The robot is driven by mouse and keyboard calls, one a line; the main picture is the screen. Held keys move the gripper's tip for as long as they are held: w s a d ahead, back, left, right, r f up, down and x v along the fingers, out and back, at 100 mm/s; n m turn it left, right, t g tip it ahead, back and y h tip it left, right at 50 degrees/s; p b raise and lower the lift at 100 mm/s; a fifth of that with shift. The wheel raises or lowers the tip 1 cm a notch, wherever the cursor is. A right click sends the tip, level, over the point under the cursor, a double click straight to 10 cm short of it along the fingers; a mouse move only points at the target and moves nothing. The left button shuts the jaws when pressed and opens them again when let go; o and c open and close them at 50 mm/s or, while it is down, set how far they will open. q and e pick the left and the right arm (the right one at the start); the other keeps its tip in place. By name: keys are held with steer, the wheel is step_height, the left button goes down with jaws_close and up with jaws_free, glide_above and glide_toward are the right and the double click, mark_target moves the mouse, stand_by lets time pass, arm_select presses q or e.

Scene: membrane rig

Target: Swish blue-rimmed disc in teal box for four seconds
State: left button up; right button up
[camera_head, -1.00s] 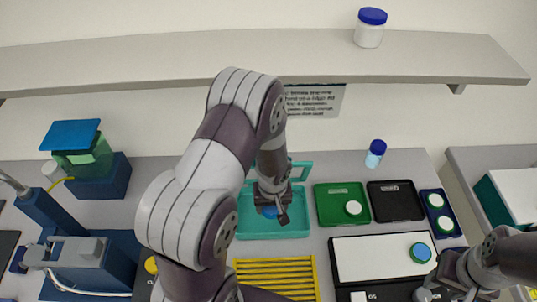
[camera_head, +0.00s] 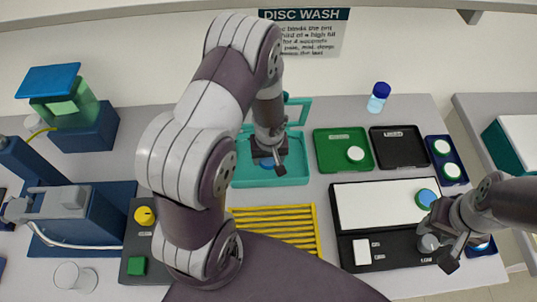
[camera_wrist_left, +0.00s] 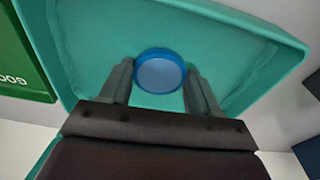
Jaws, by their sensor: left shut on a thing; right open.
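The teal box (camera_head: 296,180) is an open tray with a handle at the back, standing mid-table in the head view. My left gripper (camera_head: 266,160) reaches down into it. The blue-rimmed disc (camera_wrist_left: 160,72) has a paler blue face and sits between the left fingertips, shut on its sides, over the box floor (camera_wrist_left: 105,40). In the head view the gripper mostly covers the disc. I cannot tell whether the disc touches the box floor. My right gripper (camera_head: 445,250) is open above the right end of the black station, by a grey round knob (camera_head: 428,243).
Right of the box are a green tray (camera_head: 328,150) with a white disc and a black tray (camera_head: 400,150). A yellow rack (camera_head: 285,222) lies in front. A white panel (camera_head: 375,205) carries a green-rimmed blue disc (camera_head: 426,198). A blue-capped bottle (camera_head: 378,97) stands behind.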

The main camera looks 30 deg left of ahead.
mark_target(269, 160)
arm_select(q)
steer(key=shift+s+a, duration=0.25)
steer(key=shift+a, duration=0.35)
steer(key=shift+w+d, duration=0.3)
steer(key=shift+d, duration=0.3)
stand_by(3.2)
step_height(269, 160, up, 8)
steer(key=p, duration=0.7)
steer(key=shift+r, duration=0.25)
